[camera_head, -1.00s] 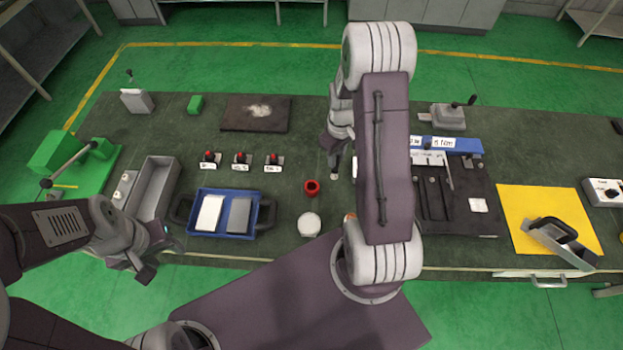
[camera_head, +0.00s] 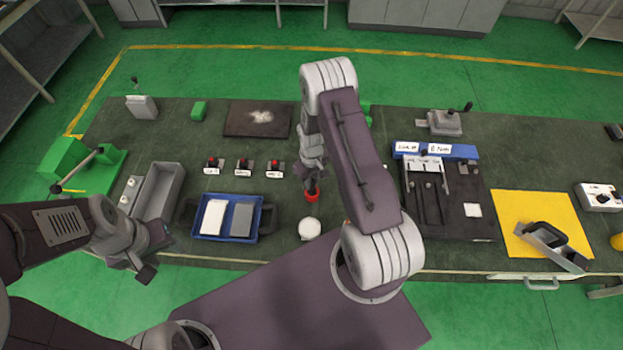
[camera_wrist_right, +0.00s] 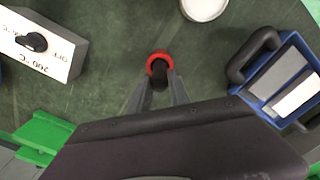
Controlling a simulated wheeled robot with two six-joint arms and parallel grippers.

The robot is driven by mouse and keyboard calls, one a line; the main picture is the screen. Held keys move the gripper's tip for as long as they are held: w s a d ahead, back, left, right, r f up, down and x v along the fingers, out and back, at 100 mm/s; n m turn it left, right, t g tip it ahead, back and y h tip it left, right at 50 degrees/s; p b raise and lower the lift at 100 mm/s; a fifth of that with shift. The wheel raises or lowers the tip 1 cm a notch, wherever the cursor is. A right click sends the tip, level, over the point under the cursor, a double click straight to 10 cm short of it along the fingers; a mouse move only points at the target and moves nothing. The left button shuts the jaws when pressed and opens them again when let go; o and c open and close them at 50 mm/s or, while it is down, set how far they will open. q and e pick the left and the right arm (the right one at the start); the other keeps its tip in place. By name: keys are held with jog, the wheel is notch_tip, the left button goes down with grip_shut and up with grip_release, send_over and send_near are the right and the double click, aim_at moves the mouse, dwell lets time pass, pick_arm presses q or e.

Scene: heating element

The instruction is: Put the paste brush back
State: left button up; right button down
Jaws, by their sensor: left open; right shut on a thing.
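The red cup (camera_head: 311,196) stands on the bench, left of my right forearm. In the right wrist view its red rim (camera_wrist_right: 160,56) surrounds the lower end of a dark handle (camera_wrist_right: 160,78), which looks like the paste brush. My right gripper (camera_head: 311,183) is right above the cup, shut on that handle, with its fingers also in the wrist view (camera_wrist_right: 161,92). The brush's bristles are hidden; I cannot tell how deep it sits. My left gripper (camera_head: 148,264) is open and empty, near the bench's front edge at the left.
A white round container (camera_head: 309,229) stands just in front of the cup. A box with a knob and a 200 °C label (camera_wrist_right: 40,42) shows at the wrist view's left.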

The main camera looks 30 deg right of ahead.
jog(key=shift+f, duration=0.2)
jog(key=c, duration=1.2)
grip_release()
jog(key=shift+s+r, duration=0.1)
